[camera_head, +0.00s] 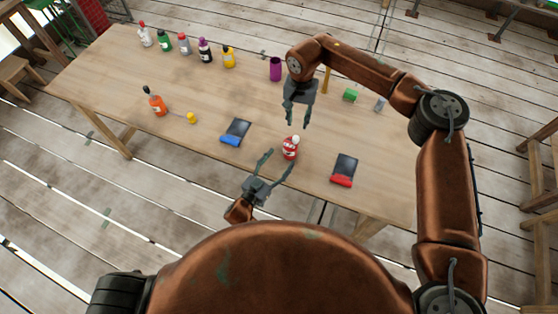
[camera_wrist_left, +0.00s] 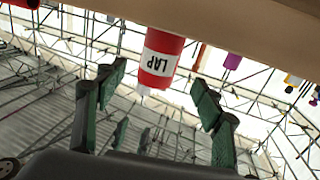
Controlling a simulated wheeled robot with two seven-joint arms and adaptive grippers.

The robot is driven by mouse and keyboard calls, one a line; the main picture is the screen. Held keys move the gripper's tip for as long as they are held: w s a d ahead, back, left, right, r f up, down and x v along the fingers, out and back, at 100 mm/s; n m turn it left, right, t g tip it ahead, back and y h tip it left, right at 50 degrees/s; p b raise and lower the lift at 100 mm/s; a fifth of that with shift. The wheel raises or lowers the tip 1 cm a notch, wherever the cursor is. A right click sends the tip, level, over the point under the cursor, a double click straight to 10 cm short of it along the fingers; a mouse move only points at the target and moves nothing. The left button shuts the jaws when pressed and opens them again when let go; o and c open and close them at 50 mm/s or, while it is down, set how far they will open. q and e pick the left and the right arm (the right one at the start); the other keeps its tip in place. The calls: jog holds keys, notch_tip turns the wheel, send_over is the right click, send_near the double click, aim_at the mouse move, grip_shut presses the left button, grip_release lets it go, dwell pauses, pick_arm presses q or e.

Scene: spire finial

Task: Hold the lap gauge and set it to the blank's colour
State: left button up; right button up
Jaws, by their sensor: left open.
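A red bottle (camera_head: 289,149) with a white top stands near the table's front edge. In the left wrist view the red bottle (camera_wrist_left: 161,60) appears upside down, with a white label reading "LAP". My left gripper (camera_head: 280,157) is open just in front of it. In the left wrist view its fingers are spread either side of the bottle, without visible contact. My right gripper (camera_head: 298,120) is open and empty above the table, behind the bottle. I cannot tell for certain which object is the blank.
On the wooden table (camera_head: 215,105), a blue-edged dark pad (camera_head: 237,131) lies left of the bottle and a red-edged one (camera_head: 344,169) right. An orange bottle (camera_head: 157,103) and yellow ball (camera_head: 192,118) are left.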

aim_at(287, 152)
pick_arm(q)
jog(key=shift+x, duration=3.85)
jog(key=shift+d, duration=0.1)
jog(key=shift+c, duration=0.6)
